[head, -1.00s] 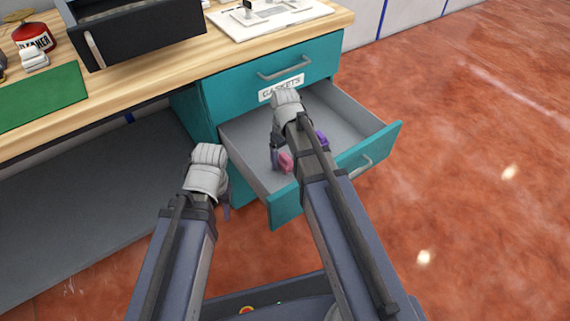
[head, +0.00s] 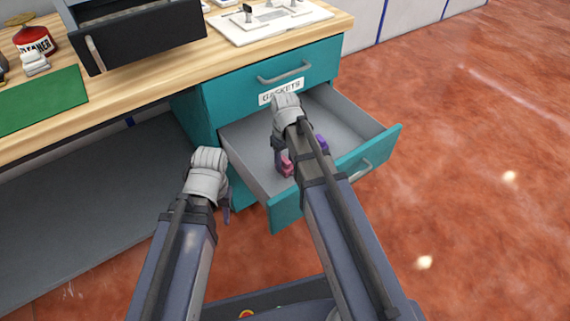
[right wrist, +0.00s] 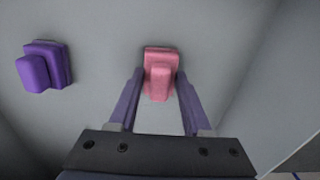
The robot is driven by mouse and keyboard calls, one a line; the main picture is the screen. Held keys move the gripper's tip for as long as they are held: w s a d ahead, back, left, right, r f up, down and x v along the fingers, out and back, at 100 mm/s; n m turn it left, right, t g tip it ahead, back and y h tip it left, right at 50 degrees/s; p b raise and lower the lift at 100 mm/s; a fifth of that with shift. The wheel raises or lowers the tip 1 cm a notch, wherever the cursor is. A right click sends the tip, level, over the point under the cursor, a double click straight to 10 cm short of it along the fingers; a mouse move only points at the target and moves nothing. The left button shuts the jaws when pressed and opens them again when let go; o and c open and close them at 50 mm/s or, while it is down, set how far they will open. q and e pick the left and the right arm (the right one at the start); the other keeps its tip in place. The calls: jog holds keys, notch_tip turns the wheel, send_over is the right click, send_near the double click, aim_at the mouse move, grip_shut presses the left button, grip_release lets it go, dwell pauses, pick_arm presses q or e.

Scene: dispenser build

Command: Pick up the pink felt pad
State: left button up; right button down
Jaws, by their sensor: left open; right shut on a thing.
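The pink felt pad (head: 287,168) is in the open drawer, near its left side, partly hidden by my right gripper. In the right wrist view the pink felt pad (right wrist: 160,75), with a raised block on it, sits between the two fingers. My right gripper (right wrist: 160,80) is shut on it. In the head view my right gripper (head: 284,160) reaches down into the drawer. I cannot tell whether the pad is clear of the drawer floor. My left gripper (head: 227,208) is open and empty, outside the drawer to its left.
A purple pad (right wrist: 45,66) lies in the same drawer, apart from the pink one; it also shows in the head view (head: 321,144). The teal drawer (head: 386,146) has raised walls. Above it is a closed drawer (head: 245,88) with a GASKETS label. The wooden worktop (head: 140,92) is behind.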

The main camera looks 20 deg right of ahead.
aim_at(285, 159)
jog(key=shift+r, duration=0.15)
notch_tip(285, 159, up, 10)
jog(key=p, duration=1)
jog(key=shift+f, duration=0.2)
jog(key=c, duration=0.8)
grip_release()
jog(key=shift+c, duration=0.2)
jog(key=c, duration=0.7)
jog(key=shift+r, duration=0.2)
